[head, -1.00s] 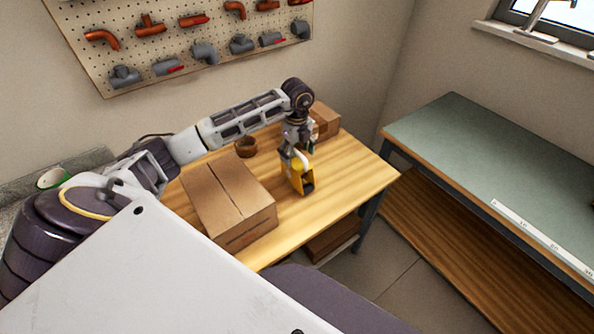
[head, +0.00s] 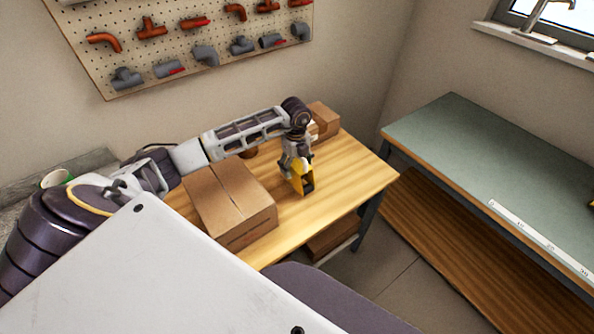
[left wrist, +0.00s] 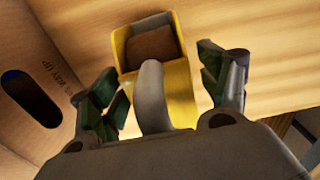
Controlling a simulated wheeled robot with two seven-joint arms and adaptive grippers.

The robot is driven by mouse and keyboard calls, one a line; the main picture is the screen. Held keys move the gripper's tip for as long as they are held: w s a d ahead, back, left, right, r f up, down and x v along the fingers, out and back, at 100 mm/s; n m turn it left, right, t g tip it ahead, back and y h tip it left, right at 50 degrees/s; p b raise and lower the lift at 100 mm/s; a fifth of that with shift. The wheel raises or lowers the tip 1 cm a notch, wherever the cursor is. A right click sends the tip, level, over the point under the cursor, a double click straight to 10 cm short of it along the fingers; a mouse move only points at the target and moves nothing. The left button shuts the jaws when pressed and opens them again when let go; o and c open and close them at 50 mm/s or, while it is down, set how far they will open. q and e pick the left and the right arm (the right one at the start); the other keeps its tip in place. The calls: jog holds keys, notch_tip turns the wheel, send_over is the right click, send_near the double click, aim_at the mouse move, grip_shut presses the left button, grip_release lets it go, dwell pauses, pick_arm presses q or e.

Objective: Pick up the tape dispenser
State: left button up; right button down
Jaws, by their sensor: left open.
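The yellow tape dispenser (head: 304,183) stands on the wooden table, to the right of a large cardboard box. My left gripper (head: 299,172) is right above it, pointing down, and hides its upper part in the head view. In the left wrist view the dispenser (left wrist: 179,82) shows its yellow frame, a brown roll and a grey curved handle. The open fingers of my left gripper (left wrist: 170,93) stand on either side of it, with gaps showing between fingers and dispenser. My right gripper is not in view.
The large cardboard box (head: 228,198) stands close left of the dispenser. A smaller box (head: 325,118) and a brown roll (head: 249,154) are further back. The wooden table (head: 352,172) is clear on the right. A green-topped bench (head: 480,150) stands beyond a gap.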

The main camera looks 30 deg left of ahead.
pick_arm(q)
jog(key=shift+f, duration=0.25)
jog(key=c, duration=1.4)
jog(key=shift+r, duration=0.15)
jog(key=shift+r+b, duration=0.7)
jog(key=shift+r, duration=4.25)
